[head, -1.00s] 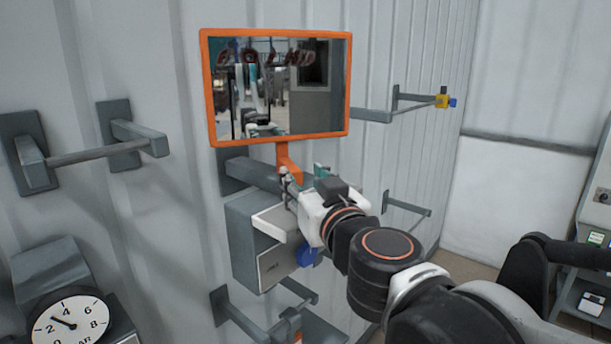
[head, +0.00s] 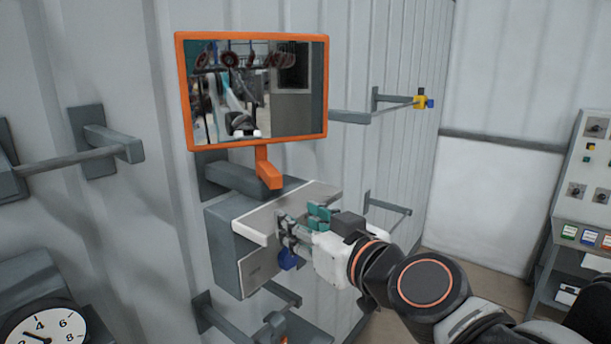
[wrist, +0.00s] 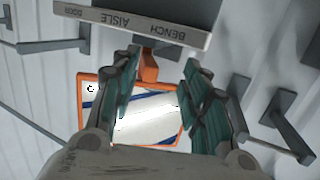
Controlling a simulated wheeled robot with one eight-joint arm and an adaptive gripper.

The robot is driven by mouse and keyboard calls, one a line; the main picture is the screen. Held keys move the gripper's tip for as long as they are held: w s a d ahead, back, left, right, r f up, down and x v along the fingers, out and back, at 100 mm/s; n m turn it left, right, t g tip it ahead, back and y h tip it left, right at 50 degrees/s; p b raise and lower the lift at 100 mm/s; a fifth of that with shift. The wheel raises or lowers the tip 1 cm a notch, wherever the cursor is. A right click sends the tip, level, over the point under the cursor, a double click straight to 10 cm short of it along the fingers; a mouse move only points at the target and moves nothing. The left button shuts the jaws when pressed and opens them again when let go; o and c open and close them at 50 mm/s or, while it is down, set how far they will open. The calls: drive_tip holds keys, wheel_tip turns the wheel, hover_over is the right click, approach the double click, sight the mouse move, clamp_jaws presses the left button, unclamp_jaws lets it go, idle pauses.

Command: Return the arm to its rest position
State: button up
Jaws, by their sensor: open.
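My gripper (head: 300,225) is in front of the grey wall box (head: 240,245), overlapping its front right part in the head view. Its teal-padded fingers are spread with nothing between them. In the wrist view my gripper (wrist: 162,68) is also open, with the orange-framed mirror (wrist: 150,115) beyond the gap. My arm reaches in from the lower right in the head view. I cannot tell whether the fingers touch the box.
The mirror (head: 258,90) hangs above the box on an orange stem (head: 268,172). A blue knob (head: 288,259) shows below my fingers. Grey wall arms (head: 100,150) stick out at left. A gauge (head: 45,328) is lower left, a control panel (head: 590,210) far right.

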drive_tip(key=s+d+f+m+g+h, duration=0.35)
drive_tip(key=s+d+f, duration=0.25)
drive_tip(key=d+f, duration=0.4)
drive_tip(key=s+d+f+m+g+h, duration=0.35)
drive_tip(key=s+d+f+h, duration=0.2)
drive_tip(key=d+f, duration=0.5)
wheel_tip(320, 180, down, 30)
drive_tip(key=b, duration=3)
drive_tip(key=shift+r+n+b, duration=0.15)
drive_tip(key=shift+n+b, duration=0.25)
drive_tip(key=shift+d, duration=0.1)
